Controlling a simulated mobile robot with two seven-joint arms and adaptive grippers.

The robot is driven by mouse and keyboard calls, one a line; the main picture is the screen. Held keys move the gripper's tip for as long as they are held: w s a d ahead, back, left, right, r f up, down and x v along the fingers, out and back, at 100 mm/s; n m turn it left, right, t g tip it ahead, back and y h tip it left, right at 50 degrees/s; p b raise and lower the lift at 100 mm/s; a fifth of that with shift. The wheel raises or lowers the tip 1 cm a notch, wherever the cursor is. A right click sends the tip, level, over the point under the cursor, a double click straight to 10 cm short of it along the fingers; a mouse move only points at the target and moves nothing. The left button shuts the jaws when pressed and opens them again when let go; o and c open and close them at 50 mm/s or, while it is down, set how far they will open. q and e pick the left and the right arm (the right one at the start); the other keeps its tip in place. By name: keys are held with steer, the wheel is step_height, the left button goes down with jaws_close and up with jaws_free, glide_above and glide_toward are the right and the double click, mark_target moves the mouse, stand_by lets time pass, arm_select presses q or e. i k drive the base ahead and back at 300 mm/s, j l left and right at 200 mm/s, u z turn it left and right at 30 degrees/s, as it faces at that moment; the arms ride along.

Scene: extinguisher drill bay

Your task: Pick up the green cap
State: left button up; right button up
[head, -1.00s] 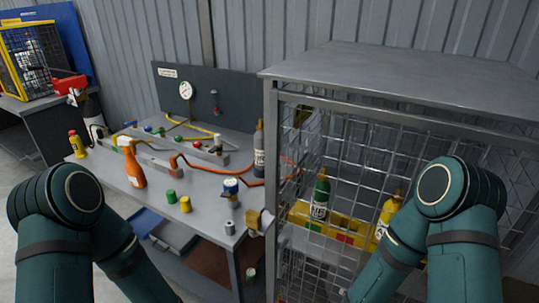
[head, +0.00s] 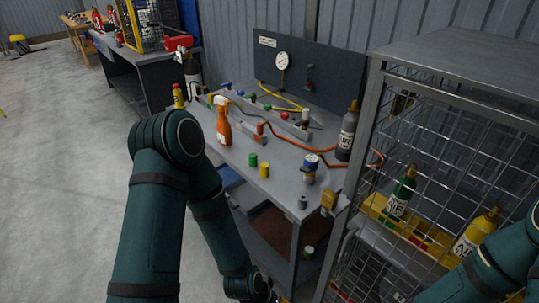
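A small green cap-like cylinder (head: 253,160) stands on the grey workbench (head: 228,155), close to its front edge, beside a similar yellow cylinder (head: 265,170).
An orange spray bottle (head: 223,124), a blue-topped jar (head: 310,167), a grey cylinder (head: 303,202) and a dark bottle (head: 347,130) stand on the bench. A wire cage (head: 425,140) with a green bottle (head: 401,194) stands at right. Open floor (head: 60,180) lies at left.

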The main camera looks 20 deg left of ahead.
mark_target(253, 157)
steer(key=j+z, duration=0.1)
steer(key=z, duration=0.25)
steer(key=j+z, duration=0.15)
steer(key=z, duration=0.2)
steer(key=j+z, duration=0.1)
steer(key=z, duration=0.3)
steer(key=j+z, duration=0.3)
steer(key=j, duration=0.15)
steer(key=k+j+z, duration=0.15)
steer(key=j+z, duration=0.2)
steer(key=j, duration=0.15)
steer(key=k+j+z, duration=0.1)
steer(key=j, duration=0.2)
steer(key=k+j, duration=0.1)
steer(key=j, duration=0.2)
steer(key=k+j+z, duration=0.15)
steer(key=j, duration=0.15)
